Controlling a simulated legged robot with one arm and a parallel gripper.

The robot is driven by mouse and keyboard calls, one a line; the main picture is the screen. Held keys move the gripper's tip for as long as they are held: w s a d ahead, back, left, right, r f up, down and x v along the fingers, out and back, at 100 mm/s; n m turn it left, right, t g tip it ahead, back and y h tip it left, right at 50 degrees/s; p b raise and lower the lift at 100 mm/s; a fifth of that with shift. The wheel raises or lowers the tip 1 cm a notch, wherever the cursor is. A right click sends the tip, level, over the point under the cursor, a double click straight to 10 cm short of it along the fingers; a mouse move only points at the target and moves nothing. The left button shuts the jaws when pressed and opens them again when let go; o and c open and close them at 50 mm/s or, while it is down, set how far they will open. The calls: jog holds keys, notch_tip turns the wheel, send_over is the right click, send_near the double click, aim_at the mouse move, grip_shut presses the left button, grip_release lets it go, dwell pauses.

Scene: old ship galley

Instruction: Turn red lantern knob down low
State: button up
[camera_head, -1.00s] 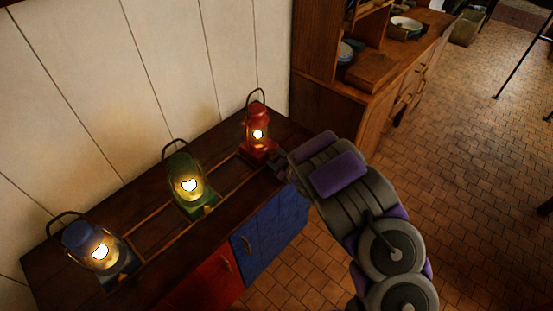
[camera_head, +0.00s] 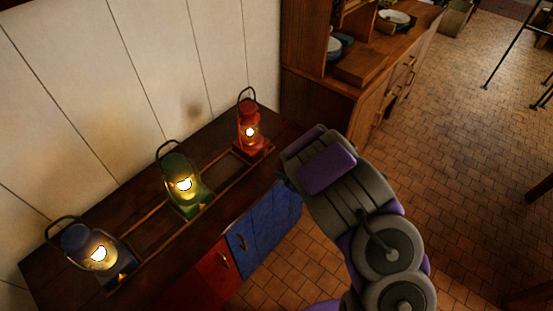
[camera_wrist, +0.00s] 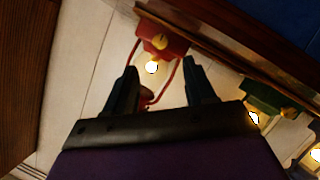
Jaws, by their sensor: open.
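The red lantern (camera_head: 249,138) stands upright at the far right end of the dark counter, with its flame lit. In the wrist view the red lantern (camera_wrist: 165,32) appears upside down beyond my fingers, with a brass-coloured knob (camera_wrist: 160,42) on its base and its wire handle reaching down between the fingers. My gripper (camera_wrist: 160,66) is open, with a dark finger on each side of the lantern's handle in the picture and nothing held. In the head view my arm mostly hides the gripper, which is to the right of and below the lantern, apart from it.
A lit green lantern (camera_head: 182,188) and a lit blue lantern (camera_head: 95,254) stand farther left in the counter's wooden rack. A plank wall (camera_head: 150,75) rises behind them. A wooden cabinet (camera_head: 320,95) stands right of the counter.

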jog(key=p+v, duration=0.5)
jog(key=v, duration=0.2)
jog(key=shift+d, duration=0.15)
dwell(0.3)
